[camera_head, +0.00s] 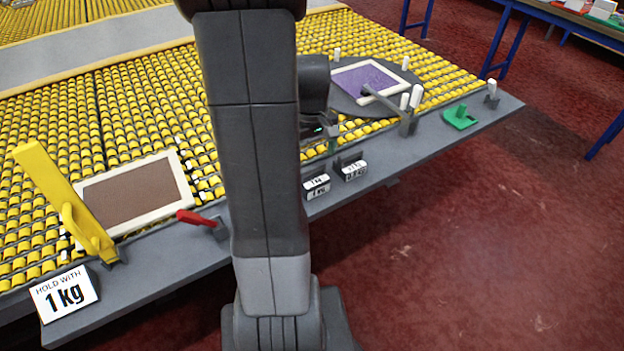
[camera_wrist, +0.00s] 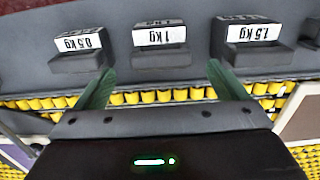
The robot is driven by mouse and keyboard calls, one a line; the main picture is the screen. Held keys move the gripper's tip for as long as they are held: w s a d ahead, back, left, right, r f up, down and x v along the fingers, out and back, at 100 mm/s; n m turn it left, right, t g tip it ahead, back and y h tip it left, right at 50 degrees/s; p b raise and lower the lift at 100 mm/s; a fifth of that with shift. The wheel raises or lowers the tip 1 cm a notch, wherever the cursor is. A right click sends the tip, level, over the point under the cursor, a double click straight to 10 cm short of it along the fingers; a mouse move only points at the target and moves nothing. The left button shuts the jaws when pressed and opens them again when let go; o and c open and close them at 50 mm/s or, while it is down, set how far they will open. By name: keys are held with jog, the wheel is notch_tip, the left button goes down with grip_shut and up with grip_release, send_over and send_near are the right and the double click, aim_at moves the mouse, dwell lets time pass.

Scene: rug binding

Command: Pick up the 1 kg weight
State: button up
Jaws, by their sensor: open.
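The 1 kg weight (camera_wrist: 160,36) is a small block with a white face marked 1 kg and a dark top, upside down in the wrist view. It sits at a grey holder (camera_wrist: 160,58) on the grey ledge, between my fingertips in picture position but beyond them. In the head view the 1 kg block (camera_head: 317,187) stands at the ledge's front edge, right of my arm. My gripper (camera_wrist: 159,72) is open and empty, its two green fingers apart; in the head view it (camera_head: 332,146) is partly hidden by my arm.
The 0.5 kg block (camera_wrist: 82,41) and 1.5 kg block (camera_wrist: 252,33) flank it in the wrist view, each with a holder. Yellow rollers (camera_head: 140,110) lie behind. A red lever (camera_head: 196,218), yellow arm (camera_head: 65,205) and "hold with 1 kg" sign (camera_head: 64,293) are left.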

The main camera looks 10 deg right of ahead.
aim_at(312, 166)
jog(key=shift+s+f, duration=0.15)
jog(key=shift+f, duration=3.1)
jog(key=shift+r, duration=0.1)
jog(key=c, duration=1.8)
